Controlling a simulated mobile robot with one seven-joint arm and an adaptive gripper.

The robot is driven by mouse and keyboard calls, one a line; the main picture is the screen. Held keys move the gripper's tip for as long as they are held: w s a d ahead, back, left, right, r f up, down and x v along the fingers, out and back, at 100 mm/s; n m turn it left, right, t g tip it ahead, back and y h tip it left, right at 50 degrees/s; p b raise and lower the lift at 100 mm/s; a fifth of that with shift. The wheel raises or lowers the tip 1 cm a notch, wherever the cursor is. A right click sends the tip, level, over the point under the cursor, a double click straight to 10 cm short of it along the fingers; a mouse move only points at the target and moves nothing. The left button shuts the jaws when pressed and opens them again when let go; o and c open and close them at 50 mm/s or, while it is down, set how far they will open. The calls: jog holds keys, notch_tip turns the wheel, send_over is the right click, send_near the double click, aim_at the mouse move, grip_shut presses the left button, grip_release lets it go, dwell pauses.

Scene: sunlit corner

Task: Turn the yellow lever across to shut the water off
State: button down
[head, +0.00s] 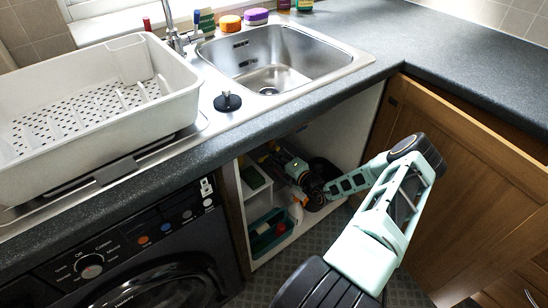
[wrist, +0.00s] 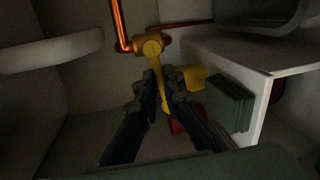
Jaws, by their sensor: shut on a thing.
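In the wrist view the yellow lever (wrist: 164,104) hangs down from a round yellow hub (wrist: 151,47) on the valve. A copper pipe (wrist: 120,24) runs up beside the hub, and another runs off to the right. My gripper (wrist: 162,82) is shut on the lever, with one dark finger on each side of it. The lever points down and slightly right in this view. In the head view my gripper (head: 299,172) is inside the open cupboard under the sink; the lever is too small and shaded there to make out clearly.
A white shelf unit (head: 257,205) with green items stands at the cupboard's left, close to my gripper. In the wrist view its white panel (wrist: 252,110) is to the right, with a yellow thing (wrist: 193,77) near it. An open wooden door (head: 455,170) stands right of my arm.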

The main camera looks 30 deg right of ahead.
jog(key=shift+r+m+y, duration=0.2)
jog(key=shift+m+y, duration=0.1)
jog(key=shift+m, duration=0.4)
jog(key=c, duration=2)
grip_release()
jog(key=shift+r, duration=0.1)
jog(key=shift+c, duration=0.2)
jog(key=v, duration=1.2)
